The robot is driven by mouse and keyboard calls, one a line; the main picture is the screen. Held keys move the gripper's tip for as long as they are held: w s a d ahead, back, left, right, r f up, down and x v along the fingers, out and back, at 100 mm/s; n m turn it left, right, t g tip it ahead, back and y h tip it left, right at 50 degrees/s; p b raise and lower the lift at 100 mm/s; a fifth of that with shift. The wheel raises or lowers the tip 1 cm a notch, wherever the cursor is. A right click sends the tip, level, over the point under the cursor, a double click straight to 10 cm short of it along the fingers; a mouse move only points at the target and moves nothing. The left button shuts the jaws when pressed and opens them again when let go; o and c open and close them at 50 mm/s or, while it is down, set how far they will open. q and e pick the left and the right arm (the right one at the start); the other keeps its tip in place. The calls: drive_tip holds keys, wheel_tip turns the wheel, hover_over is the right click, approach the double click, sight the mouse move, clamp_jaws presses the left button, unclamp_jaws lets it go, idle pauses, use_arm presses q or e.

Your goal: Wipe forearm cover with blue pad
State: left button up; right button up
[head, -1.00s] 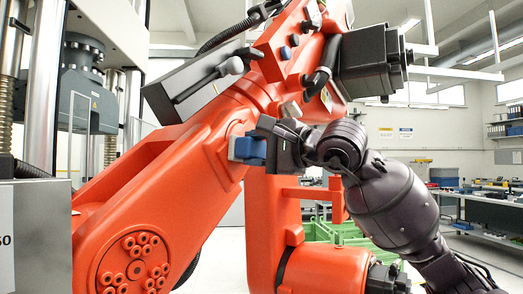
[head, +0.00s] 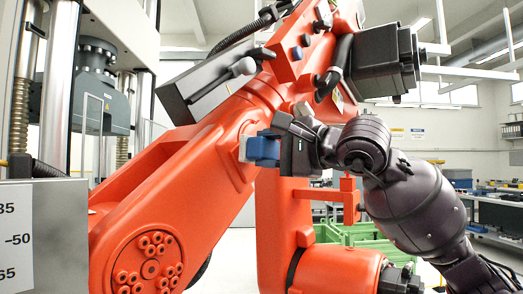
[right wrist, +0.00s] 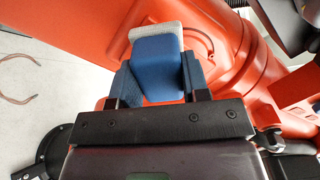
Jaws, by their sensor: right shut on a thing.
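My right gripper (head: 272,146) is shut on a blue pad (head: 261,149), which has a pale grey face on its far side. In the right wrist view, the pad (right wrist: 157,62) sits between the two blue fingers, with the pale layer along its far edge. The pad's pale face is at the orange cover (head: 190,160) of the large robot arm and appears to touch it. The contact itself is hidden. The orange surface (right wrist: 235,65) fills much of the right wrist view. My left gripper is not in view.
The large orange arm has a black motor (head: 378,62) above my right gripper and a round bolted joint (head: 150,267) at lower left. A steel testing machine (head: 98,65) stands at left. Green crates (head: 350,236) lie behind. Workbenches (head: 495,210) are at far right.

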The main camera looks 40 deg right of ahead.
drive_tip(key=shift+v, duration=1.95)
drive_tip(key=shift+v, duration=1.55)
